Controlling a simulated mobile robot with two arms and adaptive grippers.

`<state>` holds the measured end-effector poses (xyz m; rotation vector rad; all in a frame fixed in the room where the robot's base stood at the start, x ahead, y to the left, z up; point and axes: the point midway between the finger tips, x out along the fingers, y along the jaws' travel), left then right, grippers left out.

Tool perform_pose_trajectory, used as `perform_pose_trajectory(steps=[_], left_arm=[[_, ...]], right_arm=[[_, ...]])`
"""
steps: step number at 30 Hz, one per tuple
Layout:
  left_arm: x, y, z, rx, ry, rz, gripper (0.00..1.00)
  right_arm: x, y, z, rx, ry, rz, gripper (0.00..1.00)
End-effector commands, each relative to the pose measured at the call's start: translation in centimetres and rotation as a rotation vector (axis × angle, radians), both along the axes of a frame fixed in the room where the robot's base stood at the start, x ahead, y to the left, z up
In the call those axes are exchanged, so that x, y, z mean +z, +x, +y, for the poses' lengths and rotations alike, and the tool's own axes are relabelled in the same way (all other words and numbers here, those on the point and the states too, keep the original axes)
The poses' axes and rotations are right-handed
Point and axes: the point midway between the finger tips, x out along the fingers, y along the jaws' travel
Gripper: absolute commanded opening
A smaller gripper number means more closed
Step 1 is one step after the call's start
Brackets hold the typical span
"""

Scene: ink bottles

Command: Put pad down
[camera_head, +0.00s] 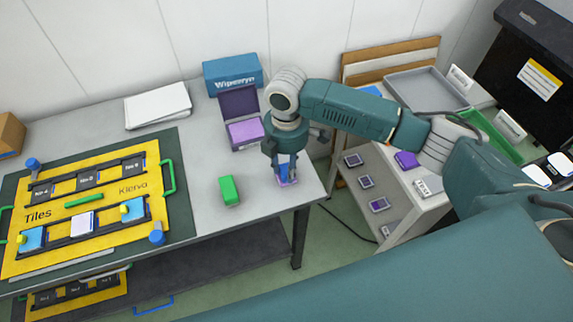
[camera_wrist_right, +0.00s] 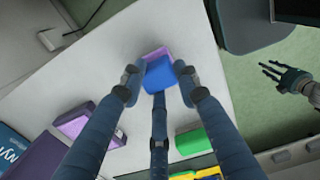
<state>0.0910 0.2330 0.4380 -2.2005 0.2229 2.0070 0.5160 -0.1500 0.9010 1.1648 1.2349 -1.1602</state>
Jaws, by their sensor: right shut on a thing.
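My right gripper (camera_head: 287,168) is low over the right end of the grey table. Its fingers are shut on a blue block-like pad (camera_wrist_right: 160,74), which also shows in the head view (camera_head: 284,161). A flat purple-pink piece (camera_wrist_right: 157,53) shows at the pad's far side and also under the gripper in the head view (camera_head: 287,182). I cannot tell whether it is joined to the pad or lies on the table. The fingers partly hide the pad. My left gripper (camera_wrist_right: 284,76) shows only in the right wrist view, off the table, with fingers spread and empty.
A green block (camera_head: 229,190) stands left of the gripper. Behind are an open purple case (camera_head: 246,131) and a blue box (camera_head: 232,72). A yellow tile board (camera_head: 130,209) fills the table's left. A shelved cart (camera_head: 395,203) stands beyond the table's right edge.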

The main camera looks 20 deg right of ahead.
Motion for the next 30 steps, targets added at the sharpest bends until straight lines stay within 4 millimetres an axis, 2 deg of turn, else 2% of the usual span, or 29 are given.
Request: perform_pose_trajectory(steps=[9, 10, 12, 23, 26, 30], left_arm=[[0.0, 0.0, 0.1, 0.001, 0.002, 0.0, 0.4], [0.0, 0.0, 0.2, 0.001, 0.002, 0.0, 0.4], [0.0, 0.0, 0.2, 0.001, 0.002, 0.0, 0.4], [-0.1, 0.0, 0.3, 0.001, 0.003, -0.001, 0.4], [-0.5, 0.0, 0.3, 0.001, 0.003, -0.001, 0.4], [-1.2, 0.0, 0.2, 0.0, 0.003, -0.001, 0.4]], right_arm=[[-0.2, 0.0, 0.0, -0.001, 0.0, 0.0, 0.1], [-0.2, 0.1, 0.0, -0.001, 0.0, -0.001, 0.37], [-0.2, 0.0, 0.0, -0.001, 0.0, -0.001, 0.5], [0.2, 0.1, 0.0, 0.0, 0.001, -0.002, 0.5], [1.3, 0.2, 0.0, -0.001, 0.001, -0.005, 0.5], [4.1, 0.2, 0.0, -0.001, 0.002, -0.007, 0.5]])
